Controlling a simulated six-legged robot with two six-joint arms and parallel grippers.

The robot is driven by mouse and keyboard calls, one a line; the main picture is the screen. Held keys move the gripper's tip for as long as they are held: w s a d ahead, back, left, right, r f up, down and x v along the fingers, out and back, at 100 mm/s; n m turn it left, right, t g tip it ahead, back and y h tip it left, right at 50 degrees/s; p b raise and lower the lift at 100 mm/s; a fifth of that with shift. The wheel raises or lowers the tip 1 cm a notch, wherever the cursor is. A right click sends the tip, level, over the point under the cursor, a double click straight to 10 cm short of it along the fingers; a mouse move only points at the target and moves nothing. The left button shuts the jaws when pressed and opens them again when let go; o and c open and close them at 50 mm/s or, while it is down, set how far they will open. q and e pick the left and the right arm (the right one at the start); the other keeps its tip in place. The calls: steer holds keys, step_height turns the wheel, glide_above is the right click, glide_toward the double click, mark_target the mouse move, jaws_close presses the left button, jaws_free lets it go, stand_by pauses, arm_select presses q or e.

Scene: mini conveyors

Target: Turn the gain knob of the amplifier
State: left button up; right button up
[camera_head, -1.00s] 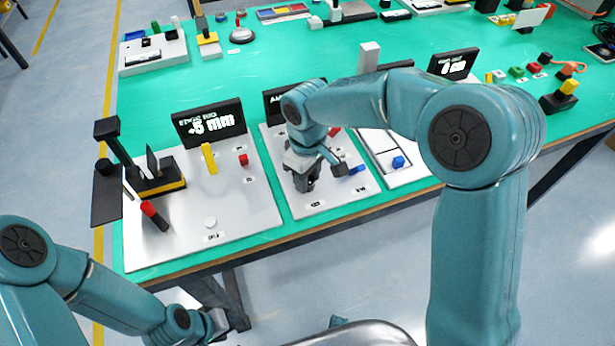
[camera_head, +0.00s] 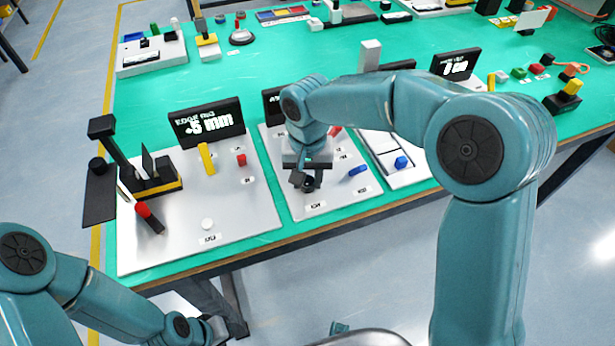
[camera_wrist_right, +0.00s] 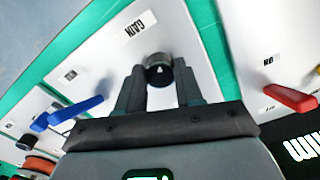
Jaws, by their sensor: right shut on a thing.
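The amplifier is a light panel (camera_head: 335,205) in the middle of the near table edge, with a black display behind it, mostly hidden by my arm. The black gain knob (camera_wrist_right: 159,72) has a white mark on top and stands beside the "GAIN" label (camera_wrist_right: 139,24) in the right wrist view. My right gripper (camera_wrist_right: 158,80) has its two fingers on either side of the knob, shut on it. In the head view this gripper (camera_head: 307,180) is low over the panel and hides part of the knob. My left gripper (camera_head: 214,328) is low, off the table; its jaws are unclear.

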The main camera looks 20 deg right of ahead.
mark_target(308, 181)
steer(key=shift+w+r+m, duration=0.1)
steer(key=shift+m, duration=1)
steer(key=o, duration=1)
steer(key=shift+o, duration=0.2)
step_height(308, 181, up, 16)
steer(key=p, duration=0.2)
steer(key=shift+r, duration=0.15)
steer(key=shift+s, duration=0.2)
